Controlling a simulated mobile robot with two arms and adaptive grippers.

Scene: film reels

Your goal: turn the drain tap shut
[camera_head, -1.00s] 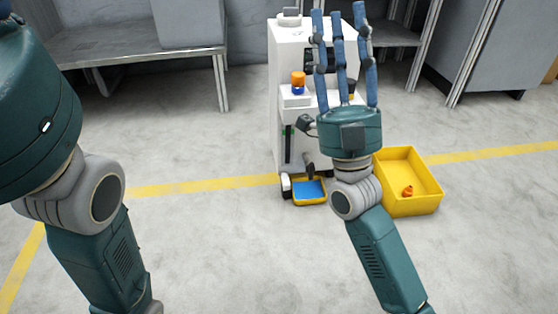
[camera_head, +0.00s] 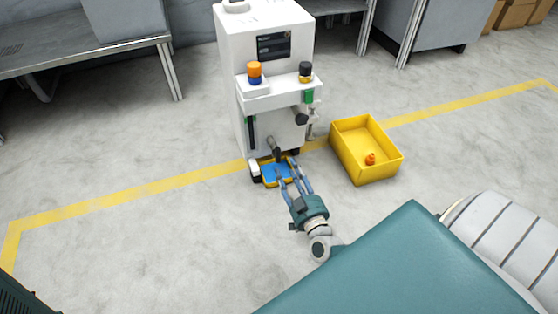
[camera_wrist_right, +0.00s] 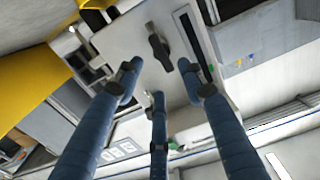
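The drain tap (camera_head: 273,146) is a dark fitting low on the front of the white machine (camera_head: 272,100), above a small yellow-rimmed tray with a blue inside (camera_head: 270,175). My right gripper (camera_head: 292,172) is low in front of the machine, its fingers reaching toward the tap and overlapping the tray in the picture. In the right wrist view a dark handle, apparently the tap (camera_wrist_right: 158,46), stands beyond the spread fingers (camera_wrist_right: 160,88). The fingers are apart with nothing held; no contact with the tap shows. My left gripper is out of view.
A yellow bin (camera_head: 345,155) with a small orange item (camera_head: 370,159) stands to the right of the machine. The floor on the left is clear.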

